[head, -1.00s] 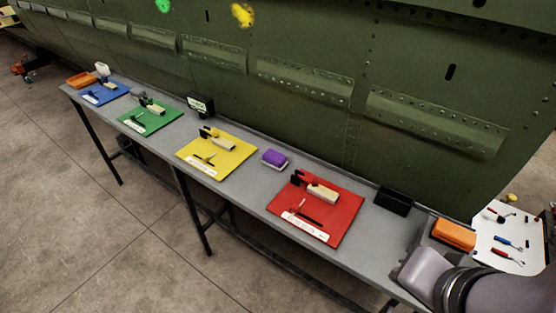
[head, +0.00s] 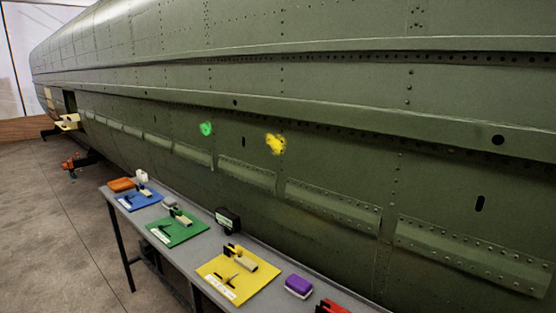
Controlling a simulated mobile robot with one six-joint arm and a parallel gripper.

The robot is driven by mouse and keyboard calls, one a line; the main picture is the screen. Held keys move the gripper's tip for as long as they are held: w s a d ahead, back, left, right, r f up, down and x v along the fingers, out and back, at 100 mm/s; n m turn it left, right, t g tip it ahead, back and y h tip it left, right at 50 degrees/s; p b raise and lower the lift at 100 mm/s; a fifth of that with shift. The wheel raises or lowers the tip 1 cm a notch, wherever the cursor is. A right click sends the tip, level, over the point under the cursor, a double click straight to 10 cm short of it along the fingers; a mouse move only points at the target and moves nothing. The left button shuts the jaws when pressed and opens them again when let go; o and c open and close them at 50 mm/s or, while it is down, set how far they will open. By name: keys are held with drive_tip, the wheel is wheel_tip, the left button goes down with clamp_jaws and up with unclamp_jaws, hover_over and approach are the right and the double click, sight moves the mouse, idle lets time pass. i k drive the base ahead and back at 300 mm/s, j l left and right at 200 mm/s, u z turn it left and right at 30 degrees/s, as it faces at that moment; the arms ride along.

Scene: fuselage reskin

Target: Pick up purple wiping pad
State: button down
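The purple wiping pad (head: 299,284) has a purple top and a pale underside. It lies on the grey bench (head: 208,252) near the lower edge of the head view. It sits between the yellow mat (head: 228,284) and a red item (head: 332,306) that is cut off by the frame edge. Nothing touches the pad. My gripper is not in this view.
A green mat (head: 170,236) and a blue mat (head: 128,203) with tools lie farther left. A black box (head: 228,219) stands at the bench's back. The green fuselage (head: 330,130) rises behind, with green paint (head: 206,129) and yellow paint (head: 275,144) spots.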

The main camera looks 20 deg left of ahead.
sight(300, 286)
drive_tip(key=i+j+u, duration=0.6)
drive_tip(key=u, duration=0.2)
drive_tip(key=i+j+u, duration=0.2)
drive_tip(key=i+u, duration=0.2)
drive_tip(key=k, duration=0.05)
